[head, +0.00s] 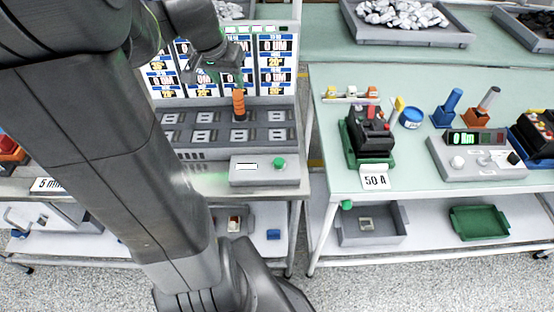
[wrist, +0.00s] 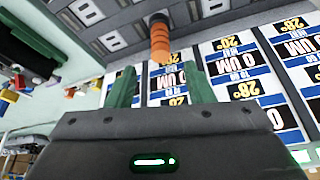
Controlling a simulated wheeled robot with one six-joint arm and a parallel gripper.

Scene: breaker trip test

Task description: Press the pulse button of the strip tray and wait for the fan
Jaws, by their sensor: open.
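The grey strip tray (head: 182,146) stands on the left bench, with rows of slots and display panels (head: 275,62) behind it. An orange ribbed post (head: 239,104) with a dark base rises from the tray; it also shows in the wrist view (wrist: 160,40). In front of the tray is a grey box (head: 250,177) with a white label and a green button (head: 279,163), which looks like the pulse button. My gripper (wrist: 160,88) is open, its green fingers apart and empty, above the tray near the panels. The button is not clear in the wrist view. I cannot pick out a fan.
A second bench on the right holds a black breaker (head: 370,135) on a green base, a 50 A card (head: 375,180), a grey meter box (head: 476,160) and a blue pot (head: 411,118). Trays lie on the shelf below. My arm hides part of the left bench.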

